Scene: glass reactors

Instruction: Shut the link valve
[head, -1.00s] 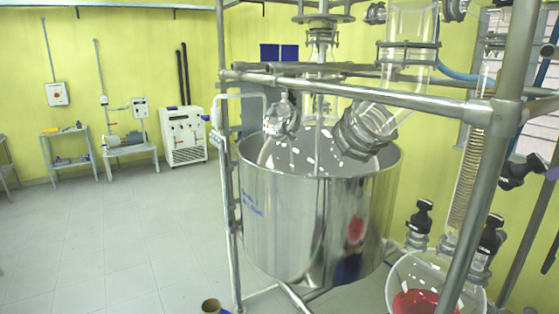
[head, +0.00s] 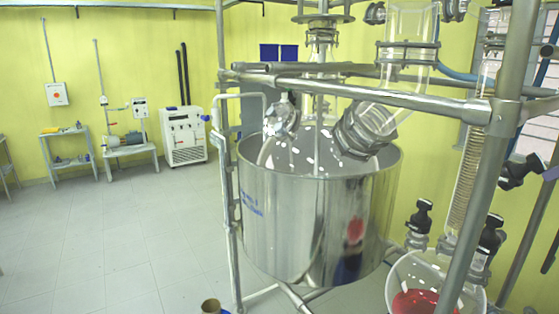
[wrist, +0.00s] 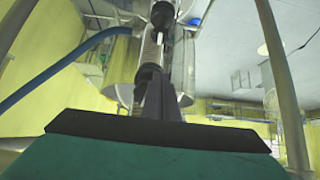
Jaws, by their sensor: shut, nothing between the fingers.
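Several black-handled valves show in the head view: one black valve (head: 422,216) above the glass vessel at lower right, another black valve (head: 489,236) right of it, and a dark valve (head: 518,171) higher at the right edge. I cannot tell which is the link valve or whether it is open. In the wrist view a black knob (wrist: 149,76) and another black knob (wrist: 162,14) line up with a glass column. My gripper (wrist: 160,100) is shut and empty in the wrist view, pointing towards the nearer knob; contact cannot be told.
A large steel vessel (head: 305,225) stands inside a metal pipe frame (head: 355,92). A glass vessel with red liquid (head: 420,300) is at lower right. A blue hose (wrist: 62,72) runs at left in the wrist view. Open floor (head: 120,230) lies to the left.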

